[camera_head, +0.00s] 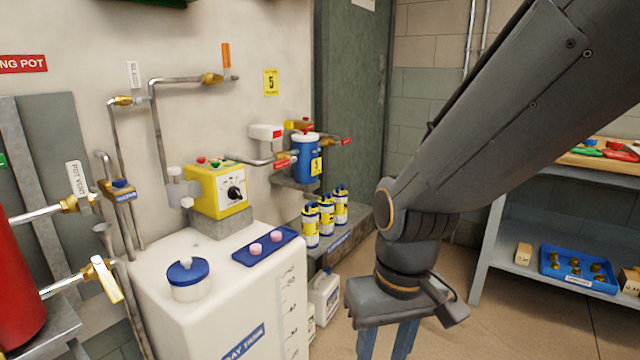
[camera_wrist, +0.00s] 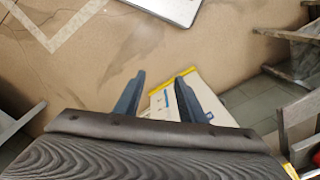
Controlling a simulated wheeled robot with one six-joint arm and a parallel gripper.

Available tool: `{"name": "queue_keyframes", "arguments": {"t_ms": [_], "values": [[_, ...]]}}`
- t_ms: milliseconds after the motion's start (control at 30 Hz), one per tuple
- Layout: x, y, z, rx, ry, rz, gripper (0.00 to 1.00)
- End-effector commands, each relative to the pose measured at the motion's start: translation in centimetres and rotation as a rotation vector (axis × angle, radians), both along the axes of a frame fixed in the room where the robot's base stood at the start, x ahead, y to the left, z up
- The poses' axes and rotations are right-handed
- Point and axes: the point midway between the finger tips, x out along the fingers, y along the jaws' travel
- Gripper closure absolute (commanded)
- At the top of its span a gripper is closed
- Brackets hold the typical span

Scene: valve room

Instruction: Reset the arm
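My arm reaches in from the upper right in the head view and bends down at a joint in the middle. My gripper (camera_head: 388,345) hangs below it, pointing at the floor, with its fingertips cut off by the bottom edge. In the wrist view the two dark blue fingers of my gripper (camera_wrist: 156,90) stand apart with nothing between them. Beyond them lie the tan floor (camera_wrist: 95,60) and a white panel with a yellow edge (camera_wrist: 165,97).
A white day tank (camera_head: 200,300) with a blue-capped opening, a blue tray (camera_head: 265,246) and a yellow pump (camera_head: 218,188) stands left of my gripper. A shelf unit (camera_head: 488,245) with a blue bin (camera_head: 578,284) stands at the right. Floor shows between them.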

Motion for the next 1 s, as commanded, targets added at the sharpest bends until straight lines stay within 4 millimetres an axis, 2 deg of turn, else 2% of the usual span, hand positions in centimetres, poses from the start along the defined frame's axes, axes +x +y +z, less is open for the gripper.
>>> {"name": "queue_keyframes", "arguments": {"t_ms": [33,600,800,1000], "values": [[-0.3,-0.8,1.7,-0.004,0.004,-0.021,0.63],[-1.9,-8.5,11.1,-0.046,0.028,-0.211,0.63],[-2.3,-9.8,12.4,-0.052,0.032,-0.242,0.63],[-2.4,-10.1,12.4,-0.053,0.033,-0.247,0.63]]}}
